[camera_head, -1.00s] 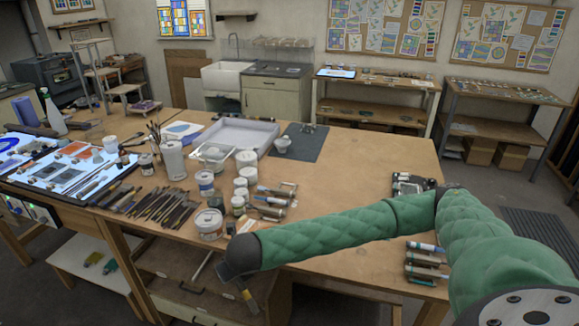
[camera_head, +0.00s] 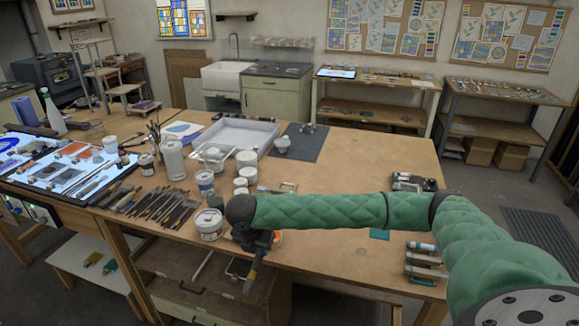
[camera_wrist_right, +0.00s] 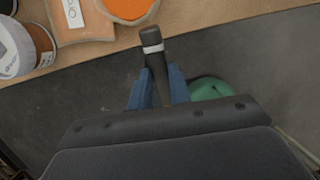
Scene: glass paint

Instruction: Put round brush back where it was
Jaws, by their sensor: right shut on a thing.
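My right gripper (camera_head: 254,262) hangs beside the front edge of the workbench. In the right wrist view its blue fingers (camera_wrist_right: 158,90) are shut on a dark rod with a pale metal band, which I take to be the round brush (camera_wrist_right: 152,45). In the head view a thin tan piece (camera_head: 249,283) shows below the gripper. Several brushes and tools (camera_head: 160,206) lie in a row on the bench to the left. More brushes stand upright in a holder (camera_head: 155,133) farther back. My left gripper is not in view.
A white jar (camera_head: 209,223) stands just left of my right wrist, with more jars (camera_head: 204,182) behind it. In the wrist view an orange-topped container (camera_wrist_right: 128,8) and a labelled jar (camera_wrist_right: 22,48) are close by. The right middle of the workbench (camera_head: 350,165) is clear.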

